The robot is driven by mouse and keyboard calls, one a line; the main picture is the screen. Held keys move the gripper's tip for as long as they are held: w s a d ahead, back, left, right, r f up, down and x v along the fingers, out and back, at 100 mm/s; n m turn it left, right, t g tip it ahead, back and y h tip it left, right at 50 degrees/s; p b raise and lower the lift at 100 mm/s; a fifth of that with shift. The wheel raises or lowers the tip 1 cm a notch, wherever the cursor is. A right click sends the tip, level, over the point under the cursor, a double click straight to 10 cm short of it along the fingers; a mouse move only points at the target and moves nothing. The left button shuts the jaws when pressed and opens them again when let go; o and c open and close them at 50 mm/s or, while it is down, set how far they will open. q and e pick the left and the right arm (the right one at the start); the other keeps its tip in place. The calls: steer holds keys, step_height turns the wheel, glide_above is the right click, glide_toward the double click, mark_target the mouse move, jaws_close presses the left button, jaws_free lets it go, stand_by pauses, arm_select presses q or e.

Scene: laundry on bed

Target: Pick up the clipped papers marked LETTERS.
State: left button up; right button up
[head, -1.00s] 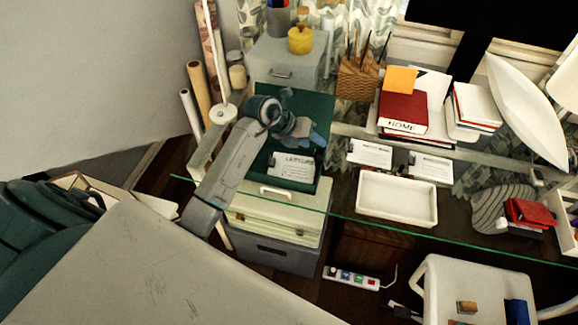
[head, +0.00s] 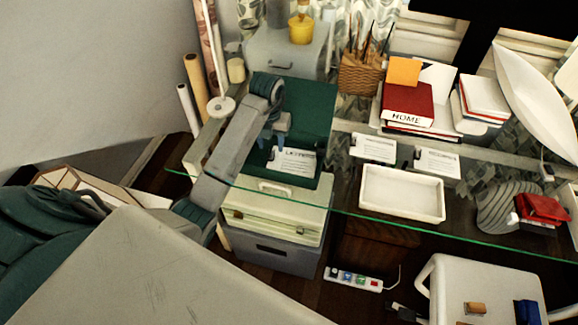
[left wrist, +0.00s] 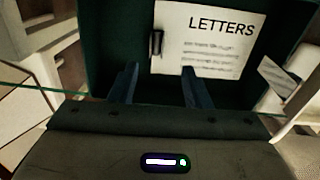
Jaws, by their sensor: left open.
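My left gripper (head: 276,143) is at the papers' upper left in the head view. In the left wrist view its two blue fingers (left wrist: 160,84) are apart and point toward the sheet's lower edge, with nothing between them. My right gripper is not in view.
Two similar clipped papers (head: 373,148) (head: 437,162) lie to the right, above an empty white tray (head: 402,212). A red HOME book (head: 407,106) sits on a stack behind them. The green glass edge (head: 350,212) runs along the front.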

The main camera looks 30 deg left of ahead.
mark_target(271, 158)
arm_select(q)
steer(key=shift+w+a+f+b, duration=0.1)
steer(key=shift+a+f+b, duration=0.05)
steer(key=shift+f+b, duration=0.95)
steer(key=shift+a+f+b, duration=0.15)
steer(key=shift+f+b, duration=0.6)
steer(key=shift+f, duration=1)
steer(key=shift+c, duration=0.4)
jaws_close()
